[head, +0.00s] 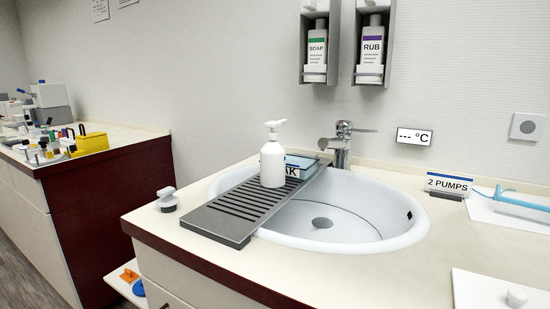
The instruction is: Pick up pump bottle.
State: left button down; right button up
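A white pump bottle (272,160) with a white pump head stands upright on a dark grey slatted rack (222,217). The rack lies across the left part of the round sink. The bottle partly hides a small blue-edged box with a label ending in "AK" (293,171) behind it. Neither of my grippers shows in the head view.
The white sink basin (378,204) and its chrome tap (342,146) are right of and behind the bottle. Soap and rub dispensers (316,55) hang on the wall above. A "2 PUMPS" sign (448,184) stands at the right. A white knobbed object (167,199) stands left of the rack.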

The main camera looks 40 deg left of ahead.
aim_at(273, 156)
jog(key=j+u, duration=0.1)
jog(key=u, duration=1.3)
